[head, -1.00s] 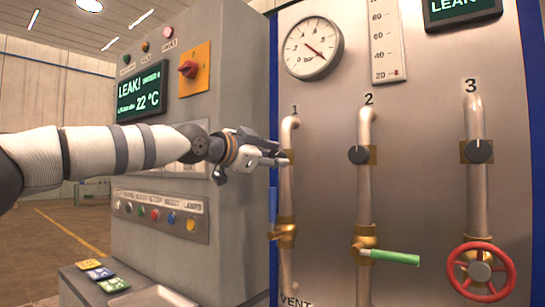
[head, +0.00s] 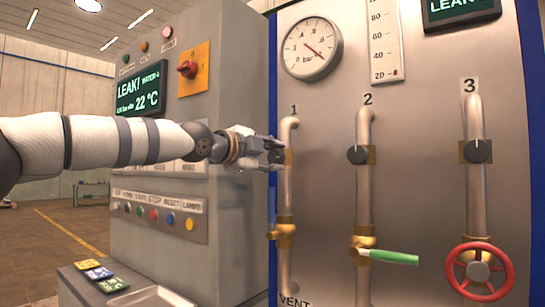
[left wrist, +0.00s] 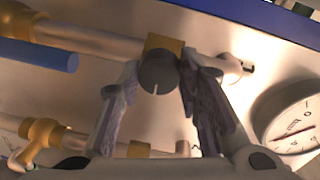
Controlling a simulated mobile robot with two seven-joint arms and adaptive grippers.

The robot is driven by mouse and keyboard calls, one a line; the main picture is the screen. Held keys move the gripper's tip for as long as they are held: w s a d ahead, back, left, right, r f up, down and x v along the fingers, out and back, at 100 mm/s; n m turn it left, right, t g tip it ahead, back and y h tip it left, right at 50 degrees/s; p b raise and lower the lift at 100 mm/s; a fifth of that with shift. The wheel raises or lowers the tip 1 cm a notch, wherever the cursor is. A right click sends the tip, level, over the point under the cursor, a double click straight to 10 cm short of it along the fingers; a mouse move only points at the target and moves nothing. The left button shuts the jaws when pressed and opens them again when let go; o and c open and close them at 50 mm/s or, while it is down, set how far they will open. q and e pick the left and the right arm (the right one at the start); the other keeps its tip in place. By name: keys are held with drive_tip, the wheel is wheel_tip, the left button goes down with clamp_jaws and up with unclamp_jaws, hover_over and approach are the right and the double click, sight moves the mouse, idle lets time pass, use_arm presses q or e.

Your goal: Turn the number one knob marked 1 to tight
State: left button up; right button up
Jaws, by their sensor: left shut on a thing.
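The number one knob is a dark round knob on a brass plate, on the pipe under the label 1. My right gripper is in neither view.
Knob 2 (head: 358,155) and knob 3 (head: 477,151) are on the pipes to the right. Below are a green lever (head: 393,257) and a red handwheel (head: 480,271). A pressure gauge (head: 312,48) is above. The grey control cabinet (head: 232,190) stands close on the left.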

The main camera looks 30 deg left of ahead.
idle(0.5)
use_arm(q)
drive_tip(key=o, duration=1.1)
drive_tip(key=shift+o, duration=0.2)
